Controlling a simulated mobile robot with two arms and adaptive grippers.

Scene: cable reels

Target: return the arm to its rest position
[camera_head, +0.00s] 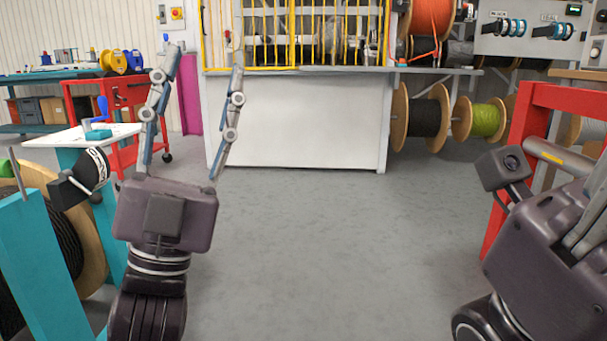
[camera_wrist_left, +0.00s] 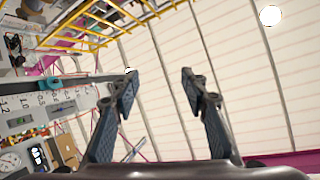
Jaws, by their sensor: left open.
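My left gripper (camera_head: 204,62) is raised at the left of the head view, its two long fingers pointing up and spread wide apart. Nothing is between them. In the left wrist view (camera_wrist_left: 159,82) the fingers are also apart and empty, against a pale panelled wall. My right gripper (camera_head: 545,250) is at the right edge of the head view. Its dark body and part of a finger show, but its fingertips are out of the picture, so its opening cannot be told.
A teal stand (camera_head: 38,262) with a cable reel (camera_head: 92,238) is close at the left, beside my left gripper. A red frame (camera_head: 520,135) stands near my right arm. A white bench (camera_head: 300,122) is ahead. The grey floor (camera_head: 345,250) between the arms is clear.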

